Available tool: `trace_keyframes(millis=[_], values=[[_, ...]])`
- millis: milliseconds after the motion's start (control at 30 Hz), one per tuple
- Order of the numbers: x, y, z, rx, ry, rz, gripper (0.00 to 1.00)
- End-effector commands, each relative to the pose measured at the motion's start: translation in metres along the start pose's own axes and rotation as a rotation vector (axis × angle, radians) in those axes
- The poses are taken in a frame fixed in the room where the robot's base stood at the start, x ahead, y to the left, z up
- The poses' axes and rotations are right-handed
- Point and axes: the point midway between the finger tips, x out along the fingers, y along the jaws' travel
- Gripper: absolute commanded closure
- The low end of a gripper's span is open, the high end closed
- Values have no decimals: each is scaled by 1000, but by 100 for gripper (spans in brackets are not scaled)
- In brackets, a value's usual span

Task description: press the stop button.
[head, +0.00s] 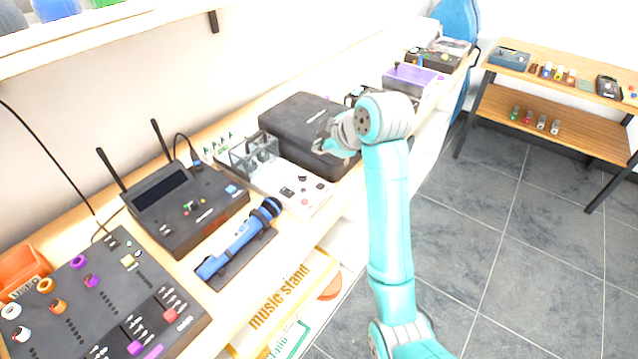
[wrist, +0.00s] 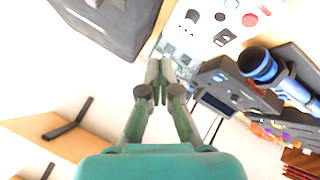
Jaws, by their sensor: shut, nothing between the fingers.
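A white device (head: 300,189) with a clear box at its left end sits on the bench. It carries dark knobs and a small red button (head: 320,186). In the wrist view the white panel shows at the top, with a round red button (wrist: 250,19) near a smaller red one (wrist: 265,9). I cannot read any label that marks one as stop. My gripper (head: 330,147) is shut and empty, above the black case and behind the white device. In the wrist view its closed fingertips (wrist: 160,72) point toward the clear box, apart from the buttons.
A black case (head: 295,118) lies just behind the white device. A mixer (head: 95,300) is at the near left. A wall shelf (head: 120,18) overhangs the bench.

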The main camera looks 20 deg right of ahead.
Motion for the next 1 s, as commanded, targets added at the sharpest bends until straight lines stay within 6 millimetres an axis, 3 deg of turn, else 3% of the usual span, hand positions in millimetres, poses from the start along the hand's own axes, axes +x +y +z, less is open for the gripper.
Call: trace_keyframes(millis=[367,1000], values=[[4,-3,3,1,-1,-1,100],[53,-39,39,1,-1,-1,100]])
